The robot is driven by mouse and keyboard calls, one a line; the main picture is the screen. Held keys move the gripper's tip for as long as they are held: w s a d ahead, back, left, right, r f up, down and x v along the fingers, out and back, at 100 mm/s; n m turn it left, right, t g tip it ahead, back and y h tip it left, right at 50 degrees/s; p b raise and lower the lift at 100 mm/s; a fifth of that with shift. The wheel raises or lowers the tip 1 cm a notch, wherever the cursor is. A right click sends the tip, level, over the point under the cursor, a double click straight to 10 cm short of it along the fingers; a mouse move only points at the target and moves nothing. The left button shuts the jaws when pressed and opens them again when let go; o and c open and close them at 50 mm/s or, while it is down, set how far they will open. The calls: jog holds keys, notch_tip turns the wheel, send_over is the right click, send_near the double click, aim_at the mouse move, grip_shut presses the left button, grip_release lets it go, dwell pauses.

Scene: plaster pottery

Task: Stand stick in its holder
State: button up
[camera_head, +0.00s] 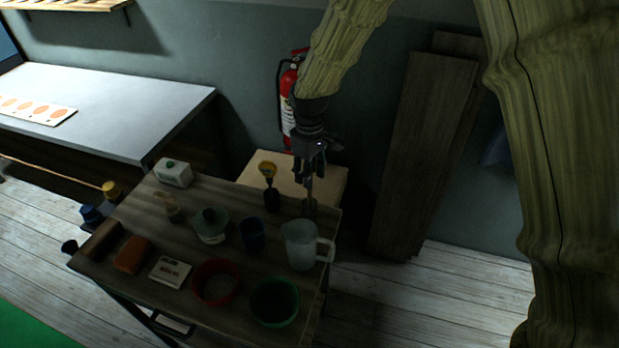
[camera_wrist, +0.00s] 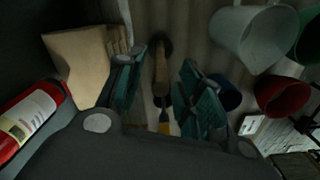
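The stick (camera_head: 310,186) is thin and brown. In the head view it stands about upright below my gripper (camera_head: 311,168), its lower end at a small dark holder (camera_head: 309,208) at the table's back right corner. In the wrist view the stick (camera_wrist: 160,72) lies between the two teal fingers of my gripper (camera_wrist: 160,88), with a gap visible on each side. Its far end meets the dark round holder (camera_wrist: 161,43). My gripper looks open around the stick. How deep the stick sits is hidden.
A clear jug (camera_head: 301,246) stands just in front of the holder. A dark blue cup (camera_head: 252,234), a red bowl (camera_head: 215,282) and a green bowl (camera_head: 275,302) are nearby. A yellow-topped tool (camera_head: 268,172) stands left of my gripper. A fire extinguisher (camera_head: 290,95) is behind.

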notch_tip(320, 180, up, 10)
jog(key=shift+f, duration=0.25)
dwell(0.9)
